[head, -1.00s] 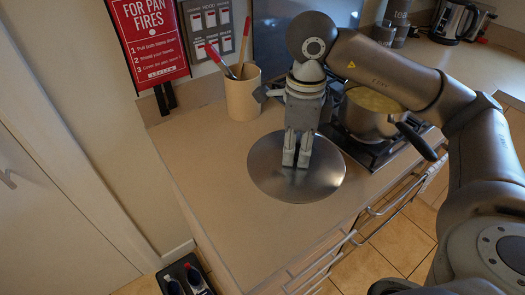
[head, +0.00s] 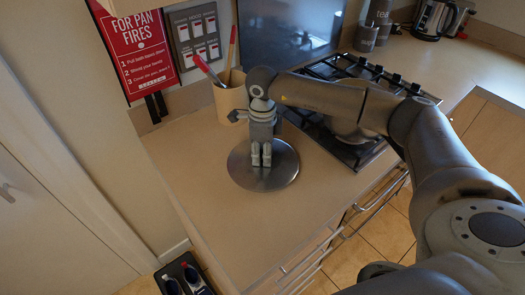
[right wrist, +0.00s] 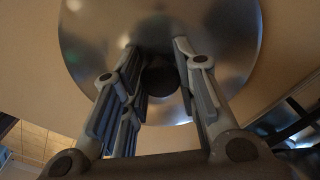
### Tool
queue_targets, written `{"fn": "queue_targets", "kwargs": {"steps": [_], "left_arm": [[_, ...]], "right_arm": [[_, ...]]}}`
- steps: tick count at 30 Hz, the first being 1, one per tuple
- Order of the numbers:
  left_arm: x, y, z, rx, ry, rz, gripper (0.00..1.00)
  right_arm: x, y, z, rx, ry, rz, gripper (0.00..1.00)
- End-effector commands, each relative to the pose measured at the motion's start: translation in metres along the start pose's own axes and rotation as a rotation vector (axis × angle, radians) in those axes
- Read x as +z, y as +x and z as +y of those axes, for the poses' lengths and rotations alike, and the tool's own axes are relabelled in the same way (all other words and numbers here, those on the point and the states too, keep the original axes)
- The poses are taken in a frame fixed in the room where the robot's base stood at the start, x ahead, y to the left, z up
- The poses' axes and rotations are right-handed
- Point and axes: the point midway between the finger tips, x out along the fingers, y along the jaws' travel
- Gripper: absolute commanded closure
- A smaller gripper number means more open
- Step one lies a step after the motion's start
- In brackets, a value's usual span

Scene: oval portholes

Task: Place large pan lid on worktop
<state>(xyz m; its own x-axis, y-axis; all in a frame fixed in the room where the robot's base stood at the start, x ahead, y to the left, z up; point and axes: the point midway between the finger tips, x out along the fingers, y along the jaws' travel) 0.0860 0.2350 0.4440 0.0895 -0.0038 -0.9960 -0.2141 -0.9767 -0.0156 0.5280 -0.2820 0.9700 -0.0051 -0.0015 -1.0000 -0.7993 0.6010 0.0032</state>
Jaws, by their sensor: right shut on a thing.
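The large pan lid (head: 284,170) is a round, shiny metal disc over the bare worktop (head: 215,220), left of the hob. It looks level, and I cannot tell whether it touches the worktop. My right gripper (head: 261,160) points down at the lid's middle and is shut on its knob. In the right wrist view, the lid (right wrist: 220,35) fills the upper middle, and its dark knob (right wrist: 160,80) sits between the fingers. My left gripper is not in view.
The hob (head: 330,70) holds a pan (head: 350,133) partly hidden by my right arm. A utensil pot (head: 230,98) stands just behind the lid. A red pan-fire sign (head: 135,50) hangs on the wall. The worktop in front of the lid is clear.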

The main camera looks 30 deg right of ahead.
Motion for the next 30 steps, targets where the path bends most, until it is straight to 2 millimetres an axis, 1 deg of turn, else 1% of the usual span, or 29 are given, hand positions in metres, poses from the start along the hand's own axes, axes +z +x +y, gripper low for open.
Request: {"fn": "queue_targets", "kwargs": {"steps": [1, 3, 11, 15, 16, 20, 30], "left_arm": [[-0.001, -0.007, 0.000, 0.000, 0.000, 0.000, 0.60], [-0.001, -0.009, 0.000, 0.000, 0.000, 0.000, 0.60], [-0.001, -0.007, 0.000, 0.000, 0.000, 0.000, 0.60], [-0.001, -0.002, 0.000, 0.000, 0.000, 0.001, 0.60], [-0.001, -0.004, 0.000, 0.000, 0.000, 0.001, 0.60], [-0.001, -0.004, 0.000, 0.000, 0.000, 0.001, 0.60], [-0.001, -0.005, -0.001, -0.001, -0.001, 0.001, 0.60]], "right_arm": [[0.000, 0.001, 0.000, 0.000, 0.002, -0.002, 1.00], [0.001, 0.007, -0.001, -0.002, 0.002, -0.003, 1.00], [0.001, 0.010, -0.001, -0.003, 0.001, -0.004, 1.00], [0.001, 0.015, -0.001, -0.003, 0.001, -0.004, 1.00], [0.001, 0.013, -0.001, -0.002, 0.001, -0.003, 0.68], [0.000, 0.013, -0.001, -0.002, 0.002, -0.003, 0.52], [0.000, 0.012, -0.001, -0.002, 0.002, -0.003, 0.51]]}}
